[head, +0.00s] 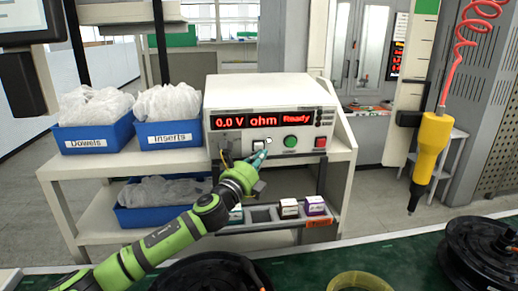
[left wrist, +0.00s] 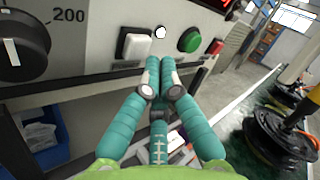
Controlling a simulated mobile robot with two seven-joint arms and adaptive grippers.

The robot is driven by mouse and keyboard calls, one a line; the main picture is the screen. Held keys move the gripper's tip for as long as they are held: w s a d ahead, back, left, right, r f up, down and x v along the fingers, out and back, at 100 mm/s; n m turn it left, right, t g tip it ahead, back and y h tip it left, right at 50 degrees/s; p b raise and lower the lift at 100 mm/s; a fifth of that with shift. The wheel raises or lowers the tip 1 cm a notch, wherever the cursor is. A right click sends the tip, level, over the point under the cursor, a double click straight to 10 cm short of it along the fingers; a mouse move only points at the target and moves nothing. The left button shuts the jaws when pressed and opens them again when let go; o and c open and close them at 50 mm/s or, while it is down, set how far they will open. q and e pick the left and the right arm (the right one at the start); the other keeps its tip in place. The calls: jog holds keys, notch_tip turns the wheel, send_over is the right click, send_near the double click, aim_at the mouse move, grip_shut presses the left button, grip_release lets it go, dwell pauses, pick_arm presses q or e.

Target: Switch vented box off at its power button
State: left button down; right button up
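The vented box (head: 270,98) is a pale instrument on the shelf top, its red display lit with "0.0 V ohm Ready". Its panel also shows in the left wrist view (left wrist: 90,30). A white square button (left wrist: 135,45), apparently the power button, sits on the lower panel, beside a small round white light (left wrist: 160,32). A green button (left wrist: 189,40) and a red button (left wrist: 216,47) are to the right. My left gripper (left wrist: 160,65) is shut and empty, its teal fingertips together just below and right of the white button; contact is not visible. In the head view the gripper (head: 257,160) partly covers the panel's lower edge.
Blue bins labelled Dowels (head: 95,138) and Inserts (head: 178,132) stand left of the box. Small boxes (head: 314,205) lie on the lower shelf. A yellow tool (head: 429,150) hangs at right from a red coiled hose. Black hub parts (head: 480,250) sit on the green bench in front.

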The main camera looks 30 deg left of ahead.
pick_arm(q)
jog(key=shift+w+a, duration=0.15)
jog(key=shift+w+a, duration=0.1)
jog(key=shift+w, duration=0.1)
jog(key=shift+w+a+r, duration=0.15)
jog(key=shift+w+a, duration=0.15)
dwell(1.1)
jog(key=shift+s+d, duration=0.1)
jog(key=shift+s+d+p, duration=0.35)
jog(key=shift+s+d, duration=0.05)
jog(key=shift+s, duration=0.15)
jog(key=shift+s+d+f, duration=0.25)
jog(key=shift+s+d, duration=0.5)
jog(key=shift+s, duration=0.25)
jog(key=shift+s+d+f, duration=0.25)
jog(key=shift+s+d, duration=0.5)
jog(key=shift+s, duration=0.25)
jog(key=s+d+f+p, duration=0.1)
jog(key=s+d, duration=0.3)
jog(key=s, duration=0.1)
jog(key=shift+s, duration=0.25)
